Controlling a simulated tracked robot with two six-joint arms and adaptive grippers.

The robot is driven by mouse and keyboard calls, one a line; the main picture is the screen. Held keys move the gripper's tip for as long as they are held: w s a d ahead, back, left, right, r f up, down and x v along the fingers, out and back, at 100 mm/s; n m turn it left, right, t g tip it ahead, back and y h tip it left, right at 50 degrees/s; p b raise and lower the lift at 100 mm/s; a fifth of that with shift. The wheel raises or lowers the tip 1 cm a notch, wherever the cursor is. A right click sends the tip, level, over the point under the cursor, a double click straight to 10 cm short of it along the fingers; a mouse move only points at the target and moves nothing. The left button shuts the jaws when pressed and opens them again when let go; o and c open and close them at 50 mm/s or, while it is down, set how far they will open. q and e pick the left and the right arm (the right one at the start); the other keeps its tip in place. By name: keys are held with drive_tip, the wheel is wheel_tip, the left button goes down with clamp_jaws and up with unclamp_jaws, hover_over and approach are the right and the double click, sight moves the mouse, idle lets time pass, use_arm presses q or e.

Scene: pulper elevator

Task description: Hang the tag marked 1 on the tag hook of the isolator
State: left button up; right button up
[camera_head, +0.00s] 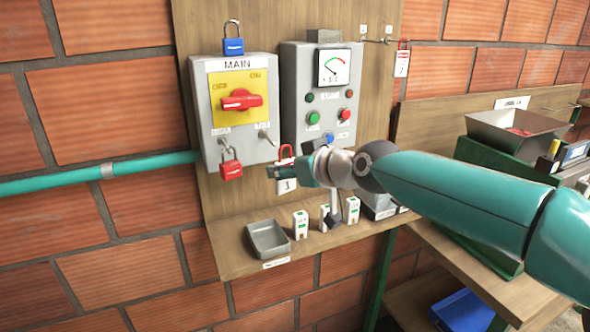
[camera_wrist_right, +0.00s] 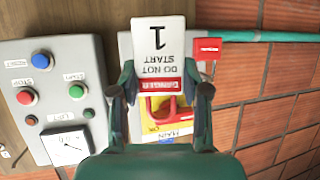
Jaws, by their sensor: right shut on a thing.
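The isolator (camera_head: 236,150) is a grey box labelled MAIN, with a red handle on a yellow plate. Two small metal hooks project from its lower front. A red padlock (camera_head: 231,169) hangs at the left one; the right one, the tag hook (camera_head: 267,138), appears bare. My right gripper (camera_head: 283,172) is shut on the white tag marked 1 (camera_head: 286,187), below and right of that hook and apart from it. In the right wrist view, the tag (camera_wrist_right: 158,50) reads "DO NOT START" upside down between the fingers, with a red loop below. My left gripper is out of view.
A grey control box (camera_head: 312,80) with gauge and buttons stands close right of the isolator. A blue padlock (camera_head: 233,46) sits on top of the isolator. Another tag (camera_head: 402,63) hangs at upper right. The shelf below holds a grey tray (camera_head: 268,238) and small white blocks.

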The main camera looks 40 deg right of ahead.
drive_tip(key=w+d+f, duration=0.1)
drive_tip(key=w, duration=0.6)
drive_tip(key=shift+d+f, duration=0.25)
drive_tip(key=shift+d, duration=0.05)
idle(0.4)
idle(0.6)
drive_tip(key=o, duration=1.2)
drive_tip(key=shift+c, duration=0.2)
drive_tip(key=shift+s, duration=0.1)
